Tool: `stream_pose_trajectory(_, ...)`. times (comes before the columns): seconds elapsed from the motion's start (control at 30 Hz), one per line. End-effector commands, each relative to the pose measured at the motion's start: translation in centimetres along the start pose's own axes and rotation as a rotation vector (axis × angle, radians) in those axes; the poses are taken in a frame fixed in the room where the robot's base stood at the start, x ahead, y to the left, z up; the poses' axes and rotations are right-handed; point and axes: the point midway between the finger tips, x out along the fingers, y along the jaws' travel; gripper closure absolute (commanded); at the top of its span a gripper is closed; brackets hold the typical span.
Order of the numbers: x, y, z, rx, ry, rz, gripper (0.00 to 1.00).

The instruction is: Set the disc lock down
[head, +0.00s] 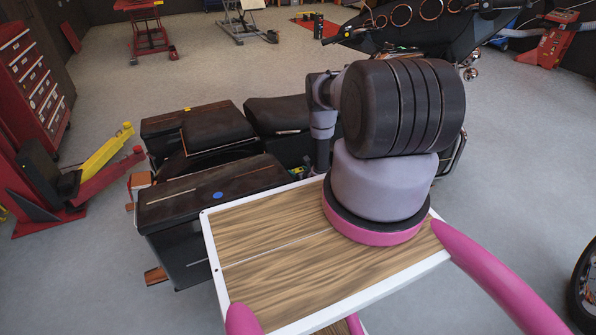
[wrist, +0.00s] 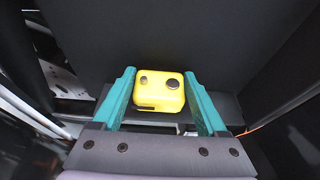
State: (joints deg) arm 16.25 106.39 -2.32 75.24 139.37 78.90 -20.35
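The disc lock (wrist: 159,94) is a small yellow block with rounded corners and two dark round spots on its face. In the wrist view it sits between the teal fingers of my gripper (wrist: 160,82), which touch its left and right sides near their tips. A dark, plain surface fills the view beyond it, and I cannot tell whether the lock touches it. In the head view my arm hides the gripper and the lock.
A motorcycle (head: 276,114) with dark cases (head: 212,200) stands beyond my wooden deck. A red tool cabinet (head: 32,85) and a red lift with a yellow arm (head: 103,152) stand at the left. Dark walls and pale bars (wrist: 30,112) lie close around my gripper. Grey floor (head: 235,75) is open behind.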

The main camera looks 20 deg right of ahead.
Motion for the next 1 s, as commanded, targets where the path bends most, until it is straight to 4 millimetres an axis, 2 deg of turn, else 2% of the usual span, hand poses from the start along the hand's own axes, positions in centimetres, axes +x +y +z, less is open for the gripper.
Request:
stream_pose_trajectory(0.03,0.0,0.0,0.0,0.0,0.0,0.0,0.06)
stream_pose_trajectory(0.07,0.0,0.0,0.0,0.0,0.0,0.0,0.0)
stream_pose_trajectory(0.33,0.0,0.0,0.2,-0.001,-0.001,0.001,0.0)
stream_pose_trajectory(0.47,-0.5,0.1,1.5,-0.002,-0.002,0.002,0.0)
stream_pose_trajectory(0.8,-8.1,-0.1,1.1,0.001,0.002,0.0,0.0)
stream_pose_trajectory(1.0,-11.3,-0.1,1.1,0.0,0.0,0.0,0.0)
